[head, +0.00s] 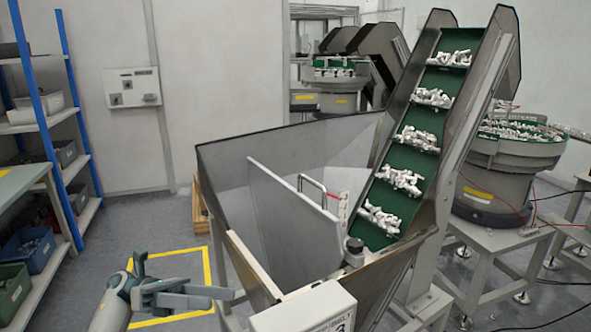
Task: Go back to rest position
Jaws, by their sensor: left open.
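My left gripper (205,294) is at the lower left of the head view, above the floor and left of the metal hopper (235,262). It is open, and I see nothing between its fingers. Its fingers point right, toward the hopper's near wall, and I cannot tell the exact gap to it. My right gripper is not in view.
A green conveyor belt (385,187) carrying white parts climbs from the hopper. A blue-framed shelf (67,60) with bins and a table (20,180) edge are at left. A yellow-outlined floor patch (208,262) lies by the gripper.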

